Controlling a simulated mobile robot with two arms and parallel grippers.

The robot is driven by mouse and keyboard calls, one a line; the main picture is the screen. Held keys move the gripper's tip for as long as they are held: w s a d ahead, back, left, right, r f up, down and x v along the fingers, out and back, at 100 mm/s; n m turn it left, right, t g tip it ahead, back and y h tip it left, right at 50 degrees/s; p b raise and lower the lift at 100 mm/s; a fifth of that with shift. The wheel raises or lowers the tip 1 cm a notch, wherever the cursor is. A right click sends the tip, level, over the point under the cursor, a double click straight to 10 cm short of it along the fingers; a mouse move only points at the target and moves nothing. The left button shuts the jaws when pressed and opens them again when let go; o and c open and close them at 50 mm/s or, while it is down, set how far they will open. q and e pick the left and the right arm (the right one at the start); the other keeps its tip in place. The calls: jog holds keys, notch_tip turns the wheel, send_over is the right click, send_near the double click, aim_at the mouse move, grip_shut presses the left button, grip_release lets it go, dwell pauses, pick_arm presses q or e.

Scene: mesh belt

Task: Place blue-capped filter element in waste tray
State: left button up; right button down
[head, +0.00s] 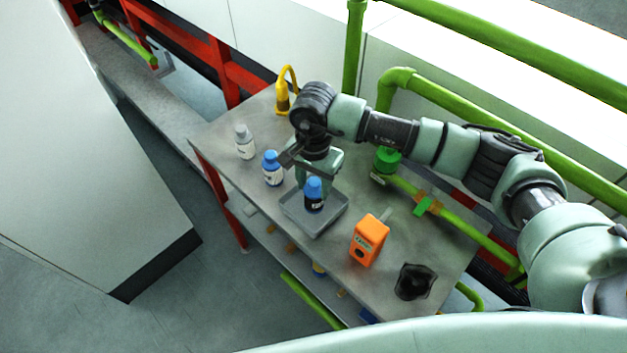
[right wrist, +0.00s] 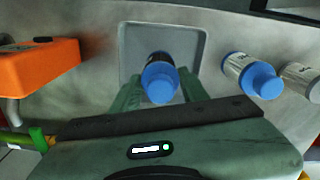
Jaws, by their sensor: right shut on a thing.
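My right gripper (head: 314,182) points down over the grey, shallow waste tray (head: 330,221) on the table. It is shut on a dark-bodied, blue-capped filter element (head: 313,196). The element stands roughly upright within the tray's outline; whether its base touches the tray floor I cannot tell. In the right wrist view the element's blue cap (right wrist: 160,82) shows between the green fingers (right wrist: 158,74), with the tray (right wrist: 128,42) behind it. A second blue-capped container (head: 272,170), with a pale label, stands outside the tray to the left. My left gripper is not in view.
A white-capped bottle (head: 244,142) stands at the table's left. An orange box (head: 369,240) stands right of the tray, with a black object (head: 414,282) beyond. A green-topped item (head: 387,160) and a yellow hooked item (head: 283,95) stand behind. Green pipes (head: 440,90) run along the back.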

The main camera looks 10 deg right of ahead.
jog(key=shift+f+b, duration=0.2)
jog(key=shift+b, duration=0.1)
jog(key=c, duration=0.7)
grip_release()
jog(key=shift+c, duration=0.2)
jog(key=shift+r, duration=0.35)
notch_tip(320, 180, up, 11)
jog(key=b, duration=0.4)
jog(key=shift+r, duration=0.35)
